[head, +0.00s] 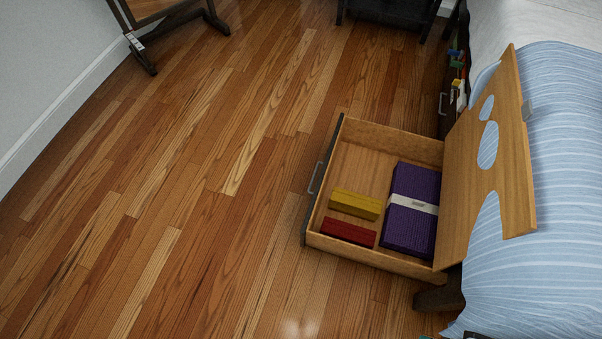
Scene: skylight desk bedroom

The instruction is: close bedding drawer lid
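The bedding drawer (392,138) is pulled out from under the bed onto the wooden floor, at the right of the head view. Its wooden lid (462,205) stands raised and tilted at the bed side, with cut-outs through which blue striped bedding shows. In the drawer lie a purple folded item with a pale band (406,232), a yellow block (355,204) and a red block (348,232). The drawer's dark front with a handle (315,178) faces left. My gripper is not in view.
The bed with blue striped bedding (565,150) fills the right side. A framed stand (150,50) is at the top left by the wall (50,70). A dark piece of furniture (388,12) stands at the top. The floor (170,220) left of the drawer is clear.

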